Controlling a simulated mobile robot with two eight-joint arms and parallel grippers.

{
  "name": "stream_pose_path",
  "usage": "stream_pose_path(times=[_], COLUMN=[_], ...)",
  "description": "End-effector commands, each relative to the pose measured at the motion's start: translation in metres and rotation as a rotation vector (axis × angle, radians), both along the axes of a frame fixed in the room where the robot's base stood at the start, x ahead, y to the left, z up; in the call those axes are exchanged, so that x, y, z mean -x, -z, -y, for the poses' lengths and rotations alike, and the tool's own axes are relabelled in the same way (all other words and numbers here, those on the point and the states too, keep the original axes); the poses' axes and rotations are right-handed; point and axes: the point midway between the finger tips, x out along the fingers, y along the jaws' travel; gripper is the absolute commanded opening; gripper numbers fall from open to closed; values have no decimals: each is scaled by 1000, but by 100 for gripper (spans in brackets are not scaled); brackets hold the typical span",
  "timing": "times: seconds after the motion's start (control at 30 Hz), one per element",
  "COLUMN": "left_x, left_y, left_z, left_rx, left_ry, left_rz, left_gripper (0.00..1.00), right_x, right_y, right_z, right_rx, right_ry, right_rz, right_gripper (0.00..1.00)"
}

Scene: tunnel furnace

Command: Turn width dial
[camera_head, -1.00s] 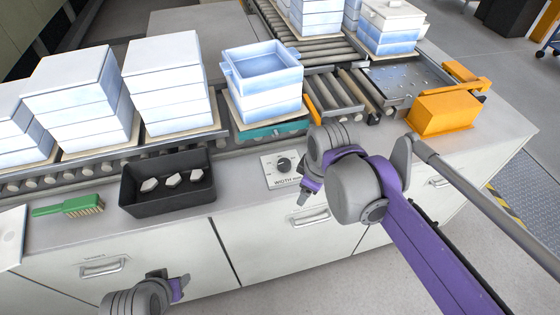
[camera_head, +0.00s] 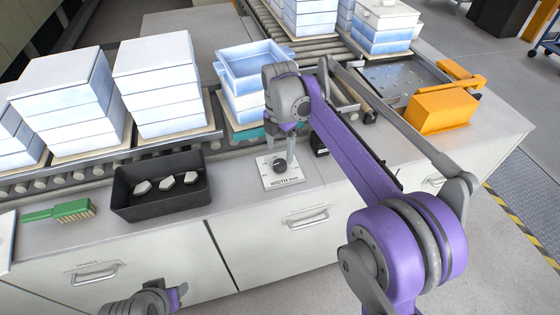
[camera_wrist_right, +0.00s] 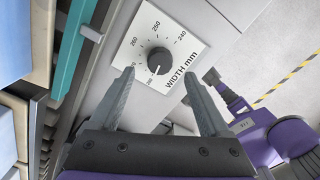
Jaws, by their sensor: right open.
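The width dial (camera_head: 280,165) is a dark round knob on a white plate (camera_head: 285,182) marked "WIDTH mm", on the grey counter. In the right wrist view the knob (camera_wrist_right: 159,61) shows with its scale numbers around it. My right gripper (camera_head: 283,155) is above the plate, fingers pointing down towards the knob. In the right wrist view its two fingers (camera_wrist_right: 159,82) are spread, with the knob ahead between them and nothing held. My left gripper (camera_head: 176,292) is low at the front, before the drawers; its jaw opening is unclear.
A black bin (camera_head: 163,207) with several pale pieces and a green brush (camera_head: 58,212) lie left of the dial. Stacked blue-white boxes (camera_head: 160,90) stand on rollers behind. An orange block (camera_head: 440,112) is at the right.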

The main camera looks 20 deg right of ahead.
Motion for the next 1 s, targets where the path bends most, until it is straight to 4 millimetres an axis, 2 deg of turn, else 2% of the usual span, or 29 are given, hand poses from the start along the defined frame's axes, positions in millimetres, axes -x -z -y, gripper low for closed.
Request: stream_pose_path(times=[0.1, 0.3, 0.7, 1.0], left_x=[1, 1, 1, 1], left_y=[2, 4, 4, 4], left_z=[0, 0, 0, 0], left_rx=[0, 0, 0, 0], left_ry=[0, 0, 0, 0], left_rz=[-1, -2, -2, -2], left_gripper=[50, 50, 50, 50], right_x=[0, 0, 0, 0], right_y=[23, 48, 54, 54], right_z=[0, 0, 0, 0], right_rx=[0, 0, 0, 0], right_ry=[1, 2, 2, 2], right_rz=[0, 0, 1, 1], right_gripper=[80, 80, 78, 24])
